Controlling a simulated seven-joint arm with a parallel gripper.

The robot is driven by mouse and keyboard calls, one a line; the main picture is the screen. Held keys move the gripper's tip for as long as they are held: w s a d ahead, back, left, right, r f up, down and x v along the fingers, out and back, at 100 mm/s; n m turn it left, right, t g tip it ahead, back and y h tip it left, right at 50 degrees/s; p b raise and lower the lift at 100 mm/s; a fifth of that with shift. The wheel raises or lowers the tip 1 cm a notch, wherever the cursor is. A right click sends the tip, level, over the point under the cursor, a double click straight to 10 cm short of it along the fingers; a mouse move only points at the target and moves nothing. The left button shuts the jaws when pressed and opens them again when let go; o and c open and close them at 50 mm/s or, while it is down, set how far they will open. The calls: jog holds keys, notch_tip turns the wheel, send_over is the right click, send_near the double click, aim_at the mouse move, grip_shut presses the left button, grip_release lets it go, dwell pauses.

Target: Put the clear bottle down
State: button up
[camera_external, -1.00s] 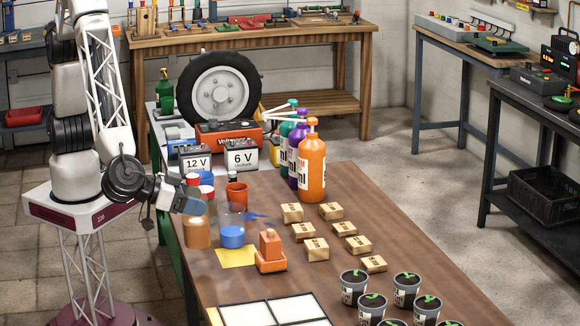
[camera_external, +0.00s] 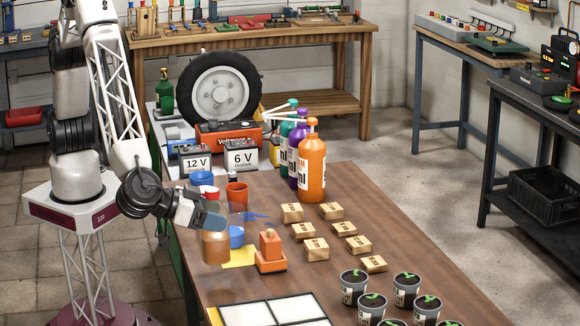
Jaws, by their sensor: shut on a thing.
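A clear bottle with amber contents (camera_external: 215,248) is upright near the table's left edge. My gripper (camera_external: 214,216) is shut on its upper part and hides its neck and top. I cannot tell whether its base touches the table. A second clear container with blue contents (camera_external: 237,236) stands just behind and to the right, at the yellow pad (camera_external: 238,259), partly hidden by the gripper and the amber bottle.
An orange block-like device (camera_external: 270,254) stands right of the pad. Several small boxes (camera_external: 317,249) and large colored bottles (camera_external: 311,165) stand farther right and back. Red, blue and orange cups (camera_external: 237,195) are behind the gripper. A white-panelled tray (camera_external: 272,313) lies in front.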

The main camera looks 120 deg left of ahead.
jog(key=w+d, duration=0.3)
jog(key=w, duration=0.4)
jog(key=shift+w+f, duration=0.25)
jog(key=shift+f, duration=0.15)
jog(key=shift+f, duration=1.75)
jog(key=shift+f, duration=0.1)
jog(key=o, duration=1.1)
jog(key=shift+c, duration=0.2)
jog(key=v, duration=1.2)
